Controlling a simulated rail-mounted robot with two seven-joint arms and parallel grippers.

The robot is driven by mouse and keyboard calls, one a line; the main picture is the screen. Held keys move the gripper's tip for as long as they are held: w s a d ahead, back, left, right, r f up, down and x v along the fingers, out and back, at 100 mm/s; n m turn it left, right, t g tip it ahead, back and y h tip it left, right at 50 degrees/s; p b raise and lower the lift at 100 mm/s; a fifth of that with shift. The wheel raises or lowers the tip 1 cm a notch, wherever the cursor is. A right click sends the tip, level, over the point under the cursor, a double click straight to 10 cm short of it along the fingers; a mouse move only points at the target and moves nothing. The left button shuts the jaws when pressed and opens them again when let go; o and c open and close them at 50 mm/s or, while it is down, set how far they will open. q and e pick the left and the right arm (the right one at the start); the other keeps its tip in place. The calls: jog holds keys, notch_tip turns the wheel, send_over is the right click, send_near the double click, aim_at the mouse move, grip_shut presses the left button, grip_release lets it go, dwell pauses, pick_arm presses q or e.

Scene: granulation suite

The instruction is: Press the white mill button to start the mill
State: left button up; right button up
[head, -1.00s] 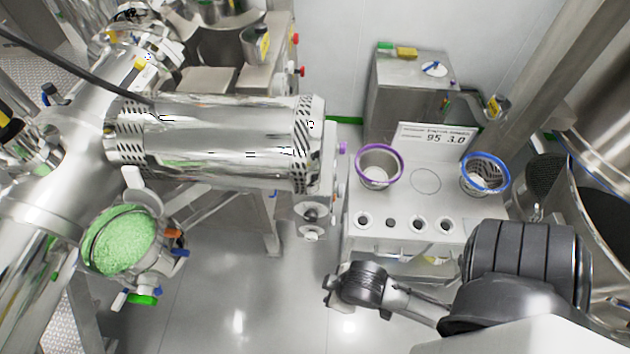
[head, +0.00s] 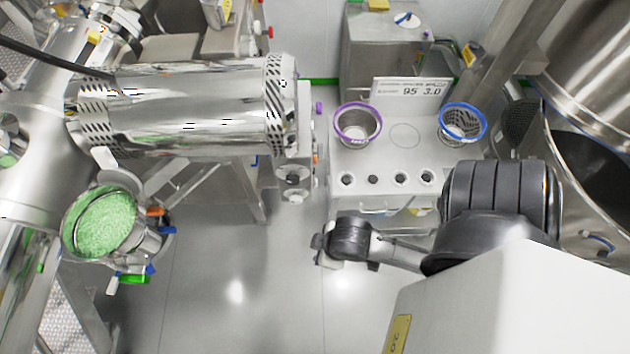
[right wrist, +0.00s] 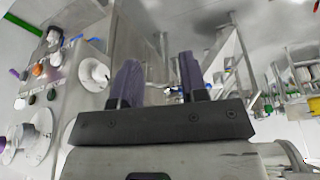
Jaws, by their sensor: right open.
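The mill's control panel (right wrist: 70,85) fills the left of the right wrist view. It carries large white knobs and small orange, green, black and white buttons. One small white button (right wrist: 56,59) sits beside the orange button (right wrist: 38,70); I cannot read the labels. In the head view the panel (head: 306,140) is seen edge-on at the right end of the steel cylinder. My right gripper (head: 322,247) is below and slightly right of the panel there. Its two dark fingers (right wrist: 160,80) are apart and empty, not touching the panel. My left gripper is out of view.
A steel stand (head: 405,160) right of the panel holds a purple-rimmed sieve (head: 358,108) and a blue-rimmed one (head: 463,108). A bowl of green granules (head: 104,224) hangs at lower left. The floor (head: 230,290) between is clear.

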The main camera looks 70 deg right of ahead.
jog(key=shift+d, duration=0.15)
grip_shut()
dwell(0.6)
dwell(0.8)
